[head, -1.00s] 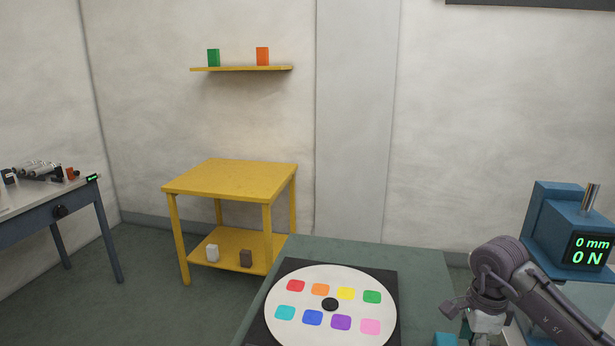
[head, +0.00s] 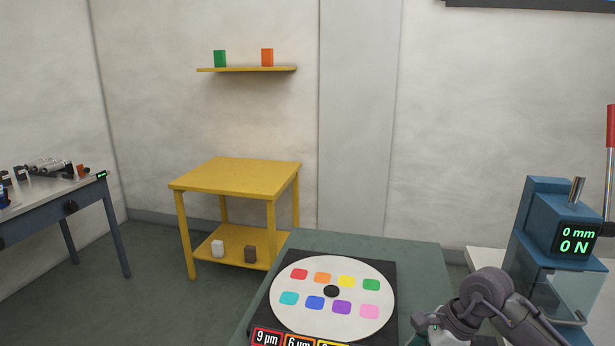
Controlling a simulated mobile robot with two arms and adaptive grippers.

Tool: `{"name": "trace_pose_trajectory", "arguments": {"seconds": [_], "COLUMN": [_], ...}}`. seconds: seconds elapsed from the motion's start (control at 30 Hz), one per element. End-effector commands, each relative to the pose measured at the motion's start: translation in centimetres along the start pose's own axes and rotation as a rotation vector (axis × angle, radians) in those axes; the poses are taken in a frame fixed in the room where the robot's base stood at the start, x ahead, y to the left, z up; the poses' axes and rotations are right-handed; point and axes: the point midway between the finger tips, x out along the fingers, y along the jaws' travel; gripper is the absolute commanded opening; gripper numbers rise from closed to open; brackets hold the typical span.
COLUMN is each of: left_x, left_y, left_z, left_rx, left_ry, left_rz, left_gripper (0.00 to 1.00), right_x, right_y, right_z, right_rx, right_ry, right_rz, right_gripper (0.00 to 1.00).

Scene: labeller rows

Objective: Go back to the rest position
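My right arm shows at the bottom right of the head view, bent beside the green table (head: 365,242) and in front of the blue press-like device. Its wrist reaches the bottom edge of the picture, and its gripper fingers do not show, so I cannot see whether they hold anything. My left arm and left gripper are not in view.
A white disc with coloured patches (head: 332,310) lies on a black plate on the green table. Labels (head: 266,338) show below it. The blue device (head: 540,215) reads 0 mm, 0 N. A yellow table (head: 235,177), wall shelf (head: 247,69) and workbench (head: 50,192) stand farther off.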

Motion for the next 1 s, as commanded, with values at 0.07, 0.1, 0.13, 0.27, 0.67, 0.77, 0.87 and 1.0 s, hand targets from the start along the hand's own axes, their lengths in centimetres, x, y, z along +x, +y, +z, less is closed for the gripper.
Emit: {"name": "trace_pose_trajectory", "arguments": {"seconds": [0.07,0.1,0.13,0.27,0.67,0.77,0.87,1.0], "left_x": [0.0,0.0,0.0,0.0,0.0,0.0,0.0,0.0], "left_y": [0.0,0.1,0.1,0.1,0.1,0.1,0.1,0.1], "left_z": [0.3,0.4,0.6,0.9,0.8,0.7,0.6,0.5], "left_rx": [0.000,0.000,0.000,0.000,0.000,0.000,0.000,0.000], "left_ry": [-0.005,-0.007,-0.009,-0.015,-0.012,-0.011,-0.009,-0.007], "left_rz": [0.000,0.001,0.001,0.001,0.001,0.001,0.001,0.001], "left_gripper": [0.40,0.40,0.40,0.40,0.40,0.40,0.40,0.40], "right_x": [1.1,1.6,1.8,1.9,-9.9,-9.1,-5.9,0.1], "right_y": [1.0,1.6,2.0,4.7,2.9,1.6,2.1,6.6], "right_z": [2.6,4.2,5.3,12.2,16.0,10.4,4.1,-3.1], "right_rx": [0.010,0.021,0.032,0.138,1.309,1.752,2.242,-2.271], "right_ry": [-0.120,-0.189,-0.244,-0.587,-1.802,-1.969,-2.048,1.551], "right_rz": [0.010,0.015,0.019,0.063,0.334,0.377,0.385,-0.244], "right_gripper": [0.76,0.76,0.76,0.76,0.76,0.76,0.76,0.76]}}
